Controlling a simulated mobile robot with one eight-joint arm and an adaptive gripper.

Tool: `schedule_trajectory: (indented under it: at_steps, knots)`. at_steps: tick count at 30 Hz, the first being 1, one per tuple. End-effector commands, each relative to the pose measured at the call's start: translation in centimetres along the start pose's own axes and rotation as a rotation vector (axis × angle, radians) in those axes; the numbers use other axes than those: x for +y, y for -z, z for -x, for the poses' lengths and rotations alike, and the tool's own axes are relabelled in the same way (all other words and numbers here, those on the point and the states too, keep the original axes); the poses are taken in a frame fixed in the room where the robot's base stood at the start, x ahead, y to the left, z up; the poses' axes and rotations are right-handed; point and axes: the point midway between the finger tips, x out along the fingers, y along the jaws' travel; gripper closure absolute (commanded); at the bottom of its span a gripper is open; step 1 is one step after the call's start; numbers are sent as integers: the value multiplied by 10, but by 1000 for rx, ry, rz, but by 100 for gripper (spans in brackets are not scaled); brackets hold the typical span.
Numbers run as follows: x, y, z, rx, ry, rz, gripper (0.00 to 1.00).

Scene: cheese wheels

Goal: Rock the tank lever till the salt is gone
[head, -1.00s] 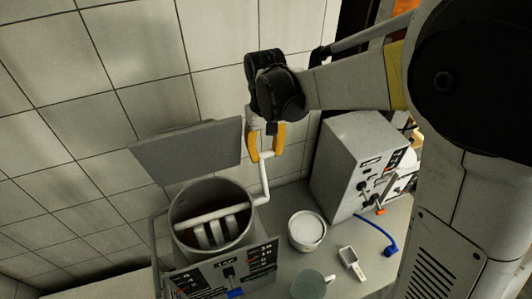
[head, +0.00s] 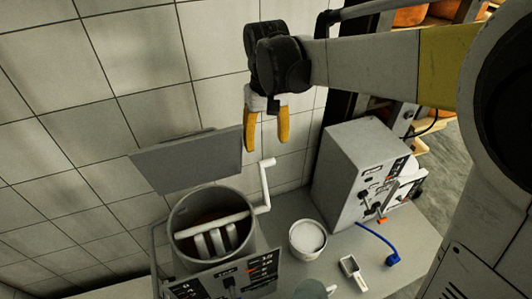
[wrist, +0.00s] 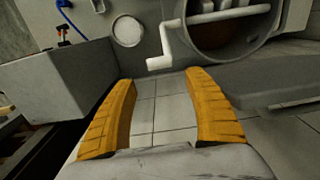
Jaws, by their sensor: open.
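The tank (head: 252,241) is a grey round vessel with a white bar and paddles (head: 212,236) across its mouth and something brownish inside. I cannot make out any salt in the tank.
A grey lid (head: 190,162) stands tilted up behind the tank. A white tub with pale contents (head: 307,237), a scoop (head: 350,268) and a clear cup (head: 315,290) are right of it. A grey control box (head: 350,165) with a blue cable (head: 378,236) stands further right. The tiled wall is close behind.

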Motion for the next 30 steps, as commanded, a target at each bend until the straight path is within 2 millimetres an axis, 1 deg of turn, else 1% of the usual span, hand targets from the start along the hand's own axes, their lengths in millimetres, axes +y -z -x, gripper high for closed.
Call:
schedule_trajectory:
  at_steps: [1, 3, 6, 9, 13, 30]
  knots:
    - [0, 0, 11, 0, 0, 0, 39]
    - [0, 0, 23, 0, 0, 0, 39]
    - [1, 1, 36, 1, 0, -1, 39]
    - [1, 1, 44, 1, 0, -1, 39]
    - [1, 1, 46, 1, 0, -1, 39]
    - [0, 1, 46, 1, 0, -1, 39]
